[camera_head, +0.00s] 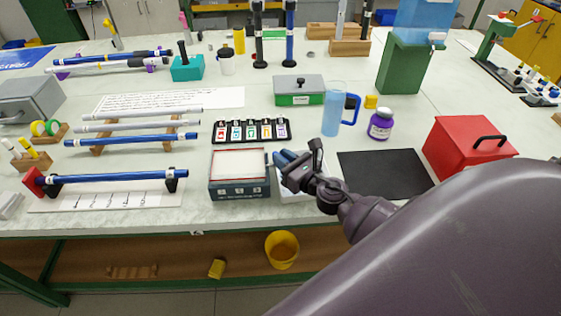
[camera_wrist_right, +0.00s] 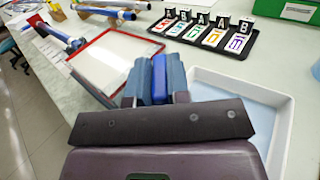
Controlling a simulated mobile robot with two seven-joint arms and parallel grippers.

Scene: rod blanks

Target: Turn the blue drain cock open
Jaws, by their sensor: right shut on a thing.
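The blue drain cock (camera_wrist_right: 159,75) shows as a narrow blue piece between the fingers of my right gripper (camera_wrist_right: 155,82). The fingers are shut on it, one on each side, and hide most of it. In the head view my right gripper (camera_head: 284,160) is low at the right side of a grey box (camera_head: 238,190) with a red-edged white top. A shallow white tray (camera_wrist_right: 284,125) with a pale blue inside lies beside and below the gripper. How far the cock is turned cannot be told. My left gripper is not in view.
A black rack of lettered, coloured cards (camera_head: 252,131) stands behind the box. A clear blue jug (camera_head: 333,110), a purple jar (camera_head: 381,124), a black mat (camera_head: 385,175) and a red box (camera_head: 465,150) are to the right. Blue rods on stands (camera_head: 110,178) lie left.

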